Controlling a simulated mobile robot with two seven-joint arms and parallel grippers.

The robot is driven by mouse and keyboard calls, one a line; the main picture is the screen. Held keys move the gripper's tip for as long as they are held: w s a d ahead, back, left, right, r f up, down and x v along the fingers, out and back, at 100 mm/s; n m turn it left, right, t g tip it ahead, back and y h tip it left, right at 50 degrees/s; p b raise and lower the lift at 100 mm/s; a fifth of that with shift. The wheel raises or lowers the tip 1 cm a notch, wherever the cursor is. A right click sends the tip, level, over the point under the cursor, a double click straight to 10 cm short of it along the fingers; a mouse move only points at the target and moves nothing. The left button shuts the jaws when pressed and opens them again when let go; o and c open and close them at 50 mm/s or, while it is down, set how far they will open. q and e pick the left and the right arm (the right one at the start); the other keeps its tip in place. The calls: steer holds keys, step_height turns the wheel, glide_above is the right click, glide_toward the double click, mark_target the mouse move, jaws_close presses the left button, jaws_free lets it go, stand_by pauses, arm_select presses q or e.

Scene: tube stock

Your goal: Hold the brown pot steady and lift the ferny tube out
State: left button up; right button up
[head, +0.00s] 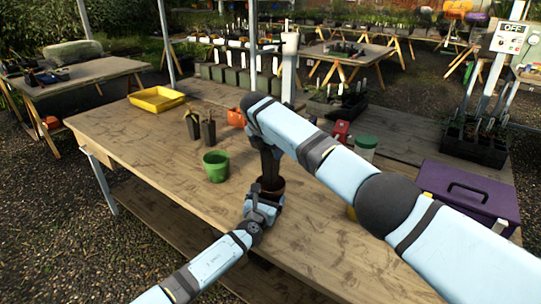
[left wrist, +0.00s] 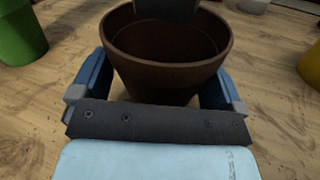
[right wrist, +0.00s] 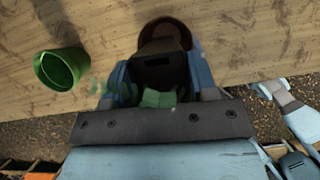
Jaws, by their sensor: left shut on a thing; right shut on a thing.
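The brown pot (head: 277,189) stands on the wooden bench; it fills the left wrist view (left wrist: 165,75). My left gripper (head: 263,200) is shut around its sides, and the pot looks upright. My right gripper (right wrist: 160,85) is above the pot, shut on the dark ferny tube (right wrist: 160,73). Green leaves (right wrist: 158,97) show between its jaws. In the left wrist view the tube's dark lower end (left wrist: 166,9) shows at the top, over the pot's mouth at the far rim. The pot's visible inside looks empty. My right arm hides much of this in the head view.
A green pot (head: 215,166) stands left of the brown pot. Two dark tubes with plants (head: 208,132) and a yellow tray (head: 157,99) are farther back. A purple box (head: 468,192) and a green-lidded jar (head: 365,147) are at right. The bench's front left is clear.

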arm_select(q)
steer(key=o, duration=0.5)
steer(key=shift+o, duration=0.2)
steer(key=v, duration=1.1)
steer(key=shift+s+a, duration=0.15)
steer(key=shift+s, duration=0.35)
steer(key=shift+s, duration=0.1)
